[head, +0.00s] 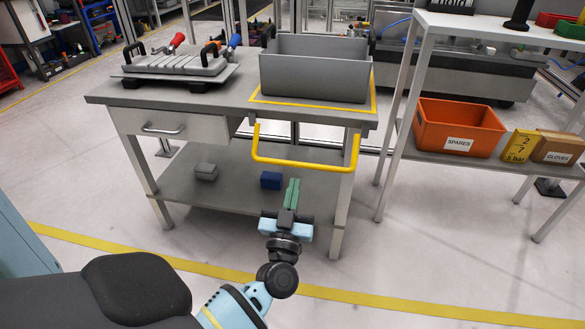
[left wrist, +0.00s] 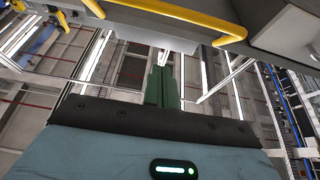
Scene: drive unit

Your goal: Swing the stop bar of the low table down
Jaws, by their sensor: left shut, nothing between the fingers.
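The yellow U-shaped stop bar (head: 305,165) is joined at the front right of the low grey table (head: 215,100). It reaches below the tabletop edge in the head view; its exact tilt is hard to tell. My left gripper (head: 293,184) has its green fingers shut and empty, pointing away from me, just below the bar's cross piece in the picture, with a small gap. In the left wrist view the shut fingers (left wrist: 163,85) point toward the table's underside, and the yellow bar (left wrist: 170,14) crosses the top. My right gripper is not in view.
A grey bin (head: 315,78) stands on the tabletop within a yellow outline. A tray-like fixture (head: 175,65) stands at left. A drawer (head: 170,127) and lower shelf with small boxes (head: 270,180) are below. A rack with an orange bin (head: 458,120) stands at right.

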